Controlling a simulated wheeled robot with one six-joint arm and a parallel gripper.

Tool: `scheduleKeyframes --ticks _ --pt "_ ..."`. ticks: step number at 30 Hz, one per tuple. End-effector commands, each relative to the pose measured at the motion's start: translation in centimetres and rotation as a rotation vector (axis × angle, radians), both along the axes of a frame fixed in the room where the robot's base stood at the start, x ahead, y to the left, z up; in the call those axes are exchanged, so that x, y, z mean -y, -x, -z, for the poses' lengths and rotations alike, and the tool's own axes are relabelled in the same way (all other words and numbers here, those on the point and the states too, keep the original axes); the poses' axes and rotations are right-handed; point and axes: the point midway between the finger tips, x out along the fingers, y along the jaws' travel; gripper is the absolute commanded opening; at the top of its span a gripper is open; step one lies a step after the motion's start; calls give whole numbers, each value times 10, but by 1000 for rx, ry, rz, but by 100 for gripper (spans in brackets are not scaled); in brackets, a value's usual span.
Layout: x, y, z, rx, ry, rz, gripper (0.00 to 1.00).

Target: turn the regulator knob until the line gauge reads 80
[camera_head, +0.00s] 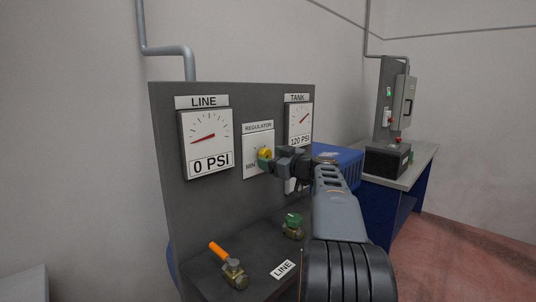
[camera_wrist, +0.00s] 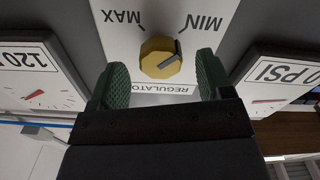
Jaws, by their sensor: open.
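The yellow regulator knob (camera_wrist: 160,58) sits on a white plate marked MIN and MAX, shown upside down in the wrist view. Its dark pointer mark points towards MIN. In the head view the knob (camera_head: 265,154) is partly covered by my gripper (camera_head: 268,162). My gripper is open, its green fingertips (camera_wrist: 161,84) either side of the knob's near edge, with gaps to both sides. The line gauge (camera_head: 206,140) reads 0 PSI, with its red needle low at the left. The tank gauge (camera_head: 299,124) reads 120 PSI.
Below the panel, a valve with an orange handle (camera_head: 219,252) and a green-topped valve (camera_head: 293,222) stand on the dark shelf near a LINE label (camera_head: 283,269). A bench with a black box (camera_head: 388,161) is at the right. Open floor (camera_head: 460,250) lies at the far right.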

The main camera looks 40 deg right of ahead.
Motion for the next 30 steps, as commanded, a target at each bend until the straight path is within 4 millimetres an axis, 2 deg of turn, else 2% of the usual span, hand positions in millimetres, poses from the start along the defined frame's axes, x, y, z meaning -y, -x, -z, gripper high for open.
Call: scheduleKeyframes --ticks 6,18,30 --pt "-3 -17 -1 0 -1 0 73" --pt "-4 -21 0 0 0 1 72" --pt "-4 -21 0 0 0 0 34"
